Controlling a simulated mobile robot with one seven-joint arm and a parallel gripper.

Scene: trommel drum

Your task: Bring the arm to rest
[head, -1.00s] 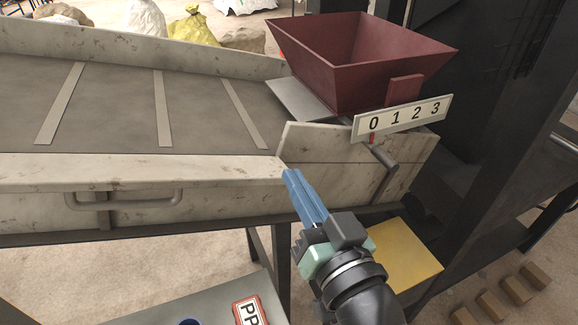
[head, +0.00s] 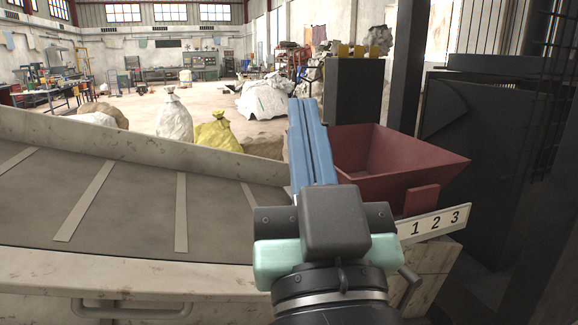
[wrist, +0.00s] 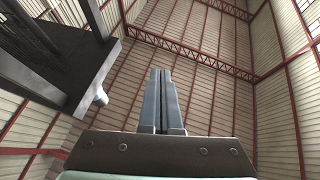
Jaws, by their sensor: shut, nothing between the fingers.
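My gripper (head: 308,102) is raised in the head view, its blue fingers pointing up and away from me. The fingers lie side by side, shut and empty. In the wrist view the closed fingers (wrist: 165,72) point toward the roof and upper walls, with nothing between them. In the head view the gripper and wrist stand in front of the left part of the red hopper (head: 440,178) and the end of the conveyor; I cannot tell the distance between them. My wrist hides part of the number plate (head: 440,223), where 1, 2 and 3 show.
The slatted conveyor (head: 130,205) with its pale side wall fills the left. A bar handle (head: 130,312) is on its near side. Dark machine frames (head: 490,140) stand at the right. Sacks (head: 174,118) lie on the floor beyond. The air above the conveyor is clear.

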